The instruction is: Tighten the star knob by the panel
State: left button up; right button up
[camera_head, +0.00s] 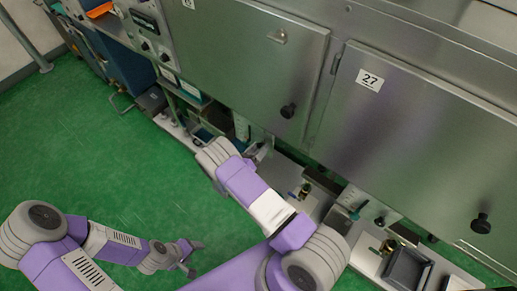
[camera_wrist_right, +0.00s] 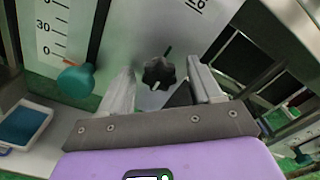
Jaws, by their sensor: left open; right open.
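The black star knob (camera_wrist_right: 158,74) is on a grey metal panel (camera_wrist_right: 135,35) in the right wrist view. A short pin sticks out above it. My right gripper (camera_wrist_right: 160,66) is open, one finger to each side of the knob in the picture. I cannot tell whether either finger touches it. In the head view my right gripper (camera_head: 262,151) reaches in low under the steel cabinets, and the star knob cannot be made out there. My left gripper (camera_head: 188,258) is open and empty over the green floor at lower left, far from the panel.
A white scale (camera_wrist_right: 62,30) and a teal knob (camera_wrist_right: 77,80) are left of the star knob. A blue tray (camera_wrist_right: 22,126) lies further left. Steel cabinet doors (camera_head: 245,45) overhang the work area. The green floor (camera_head: 90,150) at left is clear.

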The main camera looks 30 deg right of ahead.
jog(key=c, duration=1)
jog(key=shift+c, duration=0.2)
